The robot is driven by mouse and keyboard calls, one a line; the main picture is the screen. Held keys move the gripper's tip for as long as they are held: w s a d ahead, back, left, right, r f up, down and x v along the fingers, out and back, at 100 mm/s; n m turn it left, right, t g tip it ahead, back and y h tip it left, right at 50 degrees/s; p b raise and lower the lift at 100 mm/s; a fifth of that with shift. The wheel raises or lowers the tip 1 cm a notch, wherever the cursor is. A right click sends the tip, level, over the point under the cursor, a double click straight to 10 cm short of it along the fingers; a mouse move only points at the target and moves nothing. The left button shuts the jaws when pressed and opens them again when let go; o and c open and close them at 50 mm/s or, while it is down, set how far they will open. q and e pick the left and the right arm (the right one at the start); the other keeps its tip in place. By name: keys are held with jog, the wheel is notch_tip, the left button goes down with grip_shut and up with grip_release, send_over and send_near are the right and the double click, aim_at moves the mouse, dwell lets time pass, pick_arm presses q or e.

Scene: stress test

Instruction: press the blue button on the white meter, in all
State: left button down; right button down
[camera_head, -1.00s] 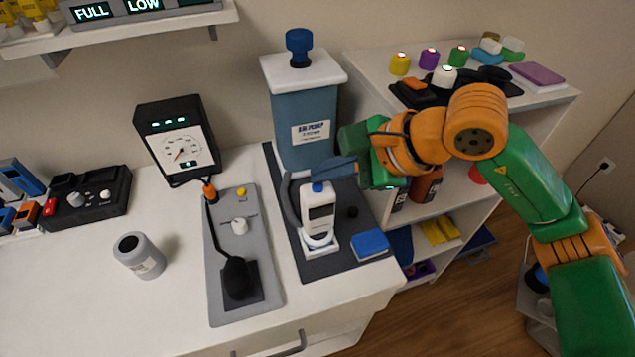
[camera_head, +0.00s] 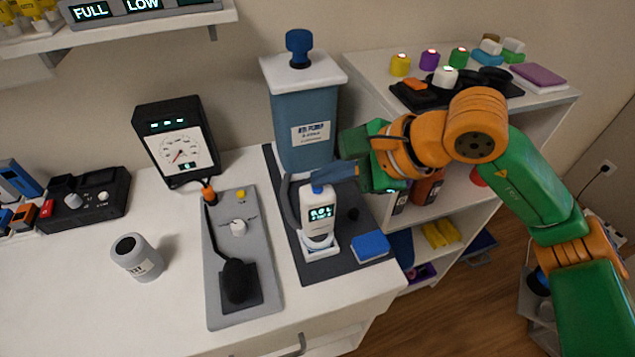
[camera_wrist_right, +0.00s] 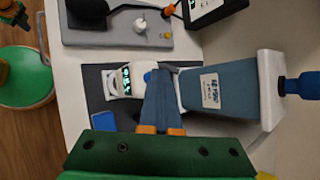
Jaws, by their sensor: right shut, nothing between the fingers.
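The white meter (camera_head: 319,217) stands upright in a white holder on a dark grey mat. Its display is lit with bluish-green characters. The blue button (camera_head: 317,188) is on top of the meter. The meter also shows in the right wrist view (camera_wrist_right: 113,84), with its blue button (camera_wrist_right: 148,77) beside my fingertips. My right gripper (camera_head: 328,173) is shut and empty, with its blue fingers just over the top of the meter, close to the button. It also shows in the wrist view (camera_wrist_right: 162,80). I cannot tell whether the fingers touch the button.
A tall blue container (camera_head: 304,118) with a white lid stands right behind the meter. A blue block (camera_head: 371,246) lies to its right on the mat. A grey panel (camera_head: 227,300) with a black microphone-like piece is to the left. A grey cup (camera_head: 137,257) stands farther left.

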jog(key=shift+r, duration=0.15)
jog(key=shift+r+p, duration=0.5)
jog(key=shift+r, duration=0.25)
notch_tip(320, 180, up, 5)
jog(key=p, duration=0.3)
dwell(0.6)
